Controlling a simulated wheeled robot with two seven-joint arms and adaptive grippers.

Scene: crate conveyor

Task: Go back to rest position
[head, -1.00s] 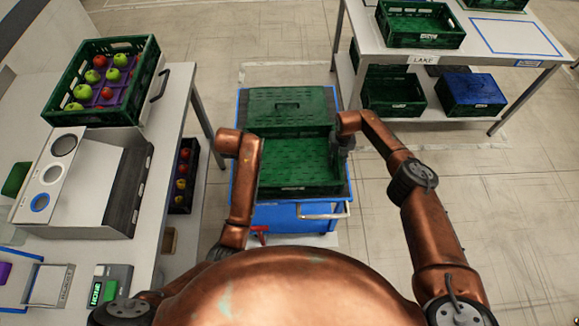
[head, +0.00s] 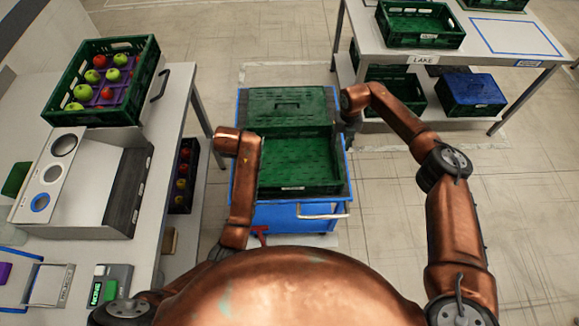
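My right gripper (head: 349,134) points down just off the right side of the green crate (head: 300,187) on the blue cart (head: 290,217). A small gap shows between it and the crate, and its fingers are too small and dark to tell open from shut. My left arm's wrist (head: 228,142) is at the crate's left side; the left gripper is hidden beneath it. The open crate looks empty.
A green crate of apples (head: 65,118) stands on the left counter (head: 178,105). The right table (head: 480,60) carries green crates, with more crates and a blue-topped one (head: 472,90) below. Clear floor (head: 530,200) lies to the right.

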